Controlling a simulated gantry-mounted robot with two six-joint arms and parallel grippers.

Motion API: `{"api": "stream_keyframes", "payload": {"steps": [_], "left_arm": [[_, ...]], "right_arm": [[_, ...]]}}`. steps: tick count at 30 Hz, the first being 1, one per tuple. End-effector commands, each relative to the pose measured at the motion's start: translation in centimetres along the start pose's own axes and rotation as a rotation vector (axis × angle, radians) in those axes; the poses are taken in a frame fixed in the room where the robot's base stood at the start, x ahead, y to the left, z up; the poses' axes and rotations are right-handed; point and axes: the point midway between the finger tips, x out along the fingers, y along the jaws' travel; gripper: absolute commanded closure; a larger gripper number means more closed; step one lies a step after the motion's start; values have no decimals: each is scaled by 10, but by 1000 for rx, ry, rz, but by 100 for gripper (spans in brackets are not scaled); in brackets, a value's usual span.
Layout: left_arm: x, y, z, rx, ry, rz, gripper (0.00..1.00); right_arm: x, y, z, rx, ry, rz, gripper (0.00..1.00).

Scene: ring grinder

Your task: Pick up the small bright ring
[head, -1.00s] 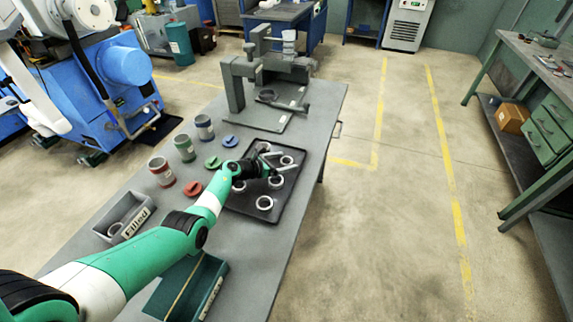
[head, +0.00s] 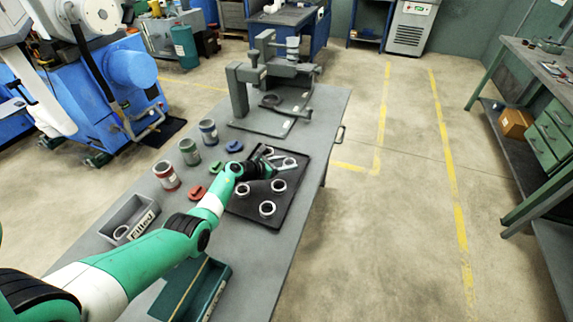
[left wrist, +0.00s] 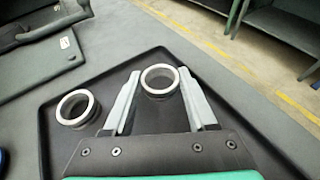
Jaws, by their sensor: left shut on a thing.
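Several bright rings sit on the black tray (head: 243,206). One small bright ring (head: 290,162) is between the fingers of my left gripper (head: 283,160), which is shut on it. The left wrist view shows this ring (left wrist: 160,80) between the two pale fingers, over the tray near its far corner. A second ring (left wrist: 76,108) lies left of the fingers. My right gripper is not in view.
A grey fixture (head: 240,90) stands at the table's far end. Red, green and blue-banded cans (head: 189,152) with matching lids line the left side. A grey "Filled" bin (head: 120,213) and a green box (head: 213,283) are nearer. Bare table lies right of the box.

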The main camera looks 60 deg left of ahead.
Motion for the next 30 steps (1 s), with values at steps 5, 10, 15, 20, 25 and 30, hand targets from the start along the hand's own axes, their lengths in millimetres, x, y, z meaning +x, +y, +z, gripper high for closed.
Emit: {"api": "stream_keyframes", "payload": {"steps": [5,10,15,20,25,30], "left_arm": [[-26,-17,38,1,-1,-1,100],[-59,-49,73,3,-1,-2,100],[-85,-93,75,0,1,-3,100],[-99,-116,77,1,0,-2,100],[-104,-123,77,0,-1,0,100],[-103,-123,76,0,-1,1,100]], "right_arm": [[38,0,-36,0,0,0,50],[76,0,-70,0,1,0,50],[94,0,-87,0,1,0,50],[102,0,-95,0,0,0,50],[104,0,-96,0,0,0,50],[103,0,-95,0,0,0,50]]}}
